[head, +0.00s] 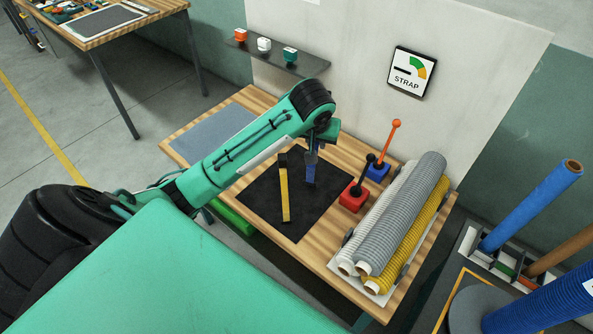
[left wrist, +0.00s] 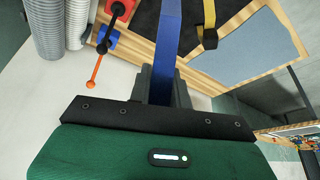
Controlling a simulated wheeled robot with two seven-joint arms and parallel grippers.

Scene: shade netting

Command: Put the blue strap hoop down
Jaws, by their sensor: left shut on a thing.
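The blue strap hoop (head: 310,175) hangs upright from my left gripper (head: 313,149) over the black mat (head: 262,212). The gripper is shut on its upper end. In the left wrist view the blue strap (left wrist: 166,45) runs out from between the dark fingers (left wrist: 160,85). I cannot tell whether its lower end touches the mat. A yellow strap (head: 284,190) with a black end is on the mat, left of the blue one and apart from it; it also shows in the left wrist view (left wrist: 209,20). My right gripper is not in view.
A grey pad (head: 212,134) lies left.

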